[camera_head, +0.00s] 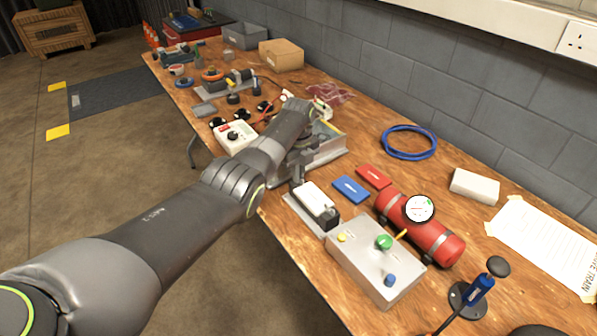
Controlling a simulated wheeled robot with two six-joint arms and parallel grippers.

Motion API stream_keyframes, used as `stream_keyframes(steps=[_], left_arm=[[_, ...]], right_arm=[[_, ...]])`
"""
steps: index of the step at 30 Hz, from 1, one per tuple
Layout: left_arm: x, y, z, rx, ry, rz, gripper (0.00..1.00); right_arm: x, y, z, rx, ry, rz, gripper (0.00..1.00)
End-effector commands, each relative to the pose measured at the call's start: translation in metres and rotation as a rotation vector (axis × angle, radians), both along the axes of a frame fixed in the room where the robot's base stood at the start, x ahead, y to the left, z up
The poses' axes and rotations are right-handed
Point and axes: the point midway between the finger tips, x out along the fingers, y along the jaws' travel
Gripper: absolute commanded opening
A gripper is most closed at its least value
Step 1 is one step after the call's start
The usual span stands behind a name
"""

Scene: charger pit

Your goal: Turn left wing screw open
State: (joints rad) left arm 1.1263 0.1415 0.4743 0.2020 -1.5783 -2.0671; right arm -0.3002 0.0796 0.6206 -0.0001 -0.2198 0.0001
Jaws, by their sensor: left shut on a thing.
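My left arm reaches in from the left across the table's front edge. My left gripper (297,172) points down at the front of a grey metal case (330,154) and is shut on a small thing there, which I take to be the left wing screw. The screw is hidden by the fingers and wrist, so its angle cannot be told. My forearm also covers much of the case. My right gripper is out of view.
A white block on a grey bracket (313,203) stands just in front of the gripper. A control box (375,262) and red cylinder with gauge (435,238) lie to the right. Blue (351,189) and red (374,176) plates lie nearby. A white meter box (233,138) stands left.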

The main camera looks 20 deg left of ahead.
Motion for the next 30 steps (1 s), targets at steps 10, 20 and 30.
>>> stream_keyframes(steps=[10,20,30], left_arm=[[-0.001,0.0,0.003,0.0,0.0,0.261,0.0],[-0.002,0.001,0.003,0.0,-0.001,0.576,0.0],[-0.003,0.001,0.002,0.0,-0.003,0.898,0.0]], right_arm=[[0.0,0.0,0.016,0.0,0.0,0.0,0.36],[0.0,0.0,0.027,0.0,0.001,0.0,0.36],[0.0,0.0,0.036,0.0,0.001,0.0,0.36]])
